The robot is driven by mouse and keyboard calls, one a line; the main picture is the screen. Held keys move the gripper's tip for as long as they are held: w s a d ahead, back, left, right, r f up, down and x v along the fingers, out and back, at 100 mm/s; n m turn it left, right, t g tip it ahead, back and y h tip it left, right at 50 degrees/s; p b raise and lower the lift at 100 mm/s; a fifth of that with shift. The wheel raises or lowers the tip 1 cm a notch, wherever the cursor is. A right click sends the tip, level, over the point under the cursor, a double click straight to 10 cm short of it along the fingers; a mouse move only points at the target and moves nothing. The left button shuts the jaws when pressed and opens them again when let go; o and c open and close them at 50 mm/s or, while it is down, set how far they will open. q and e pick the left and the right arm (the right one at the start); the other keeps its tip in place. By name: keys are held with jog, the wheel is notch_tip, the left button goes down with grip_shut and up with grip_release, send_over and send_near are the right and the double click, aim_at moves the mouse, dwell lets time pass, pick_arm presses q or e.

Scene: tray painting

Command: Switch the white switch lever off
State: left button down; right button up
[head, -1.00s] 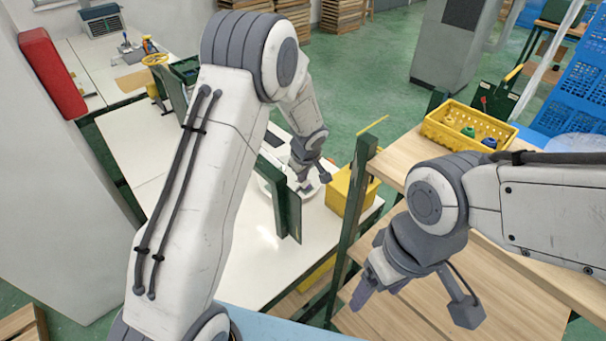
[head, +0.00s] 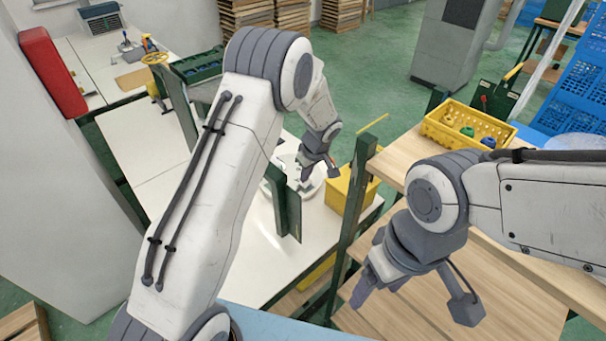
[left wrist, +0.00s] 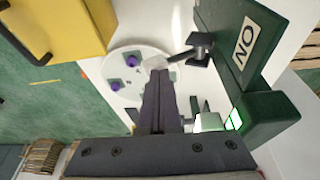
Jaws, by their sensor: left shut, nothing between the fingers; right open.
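In the left wrist view a dark green switch panel (left wrist: 232,60) carries an "ON" label. A lever with a dark pivot and a pale white tip (left wrist: 157,62) reaches out from its side. My left gripper (left wrist: 158,80) is shut and empty, its fingertips right by the lever's tip; I cannot tell if they touch. A green light (left wrist: 234,119) glows at the panel. In the head view the panel (head: 285,205) stands on the white table, with my left gripper (head: 306,182) just behind it. The lever is not clear there. My right gripper (head: 372,288) is open, over the wooden shelf.
A white round plate (left wrist: 120,88) with purple knobs lies beyond the lever. A yellow bin (head: 342,188) stands beside it on the table. A green post (head: 352,205) and wooden shelf (head: 395,165) stand to the right. A yellow crate (head: 455,128) holds small coloured items.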

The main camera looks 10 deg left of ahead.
pick_arm(q)
jog(key=shift+w+d+f+g+y, duration=0.25)
jog(key=shift+w+f+g+y, duration=0.15)
jog(key=shift+f+g, duration=0.15)
notch_tip(320, 180, down, 6)
jog(key=w+d+b, duration=0.1)
jog(key=w+b, duration=0.1)
jog(key=b, duration=0.7)
jog(key=shift+d+g+y, duration=0.15)
jog(key=shift+g+y, duration=0.15)
jog(key=shift+g, duration=0.15)
jog(key=shift+r, duration=0.1)
jog(key=b+v, duration=0.1)
jog(key=v, duration=0.9)
jog(key=shift+r+b, duration=0.25)
jog(key=shift+b, duration=0.1)
jog(key=shift+d, duration=0.1)
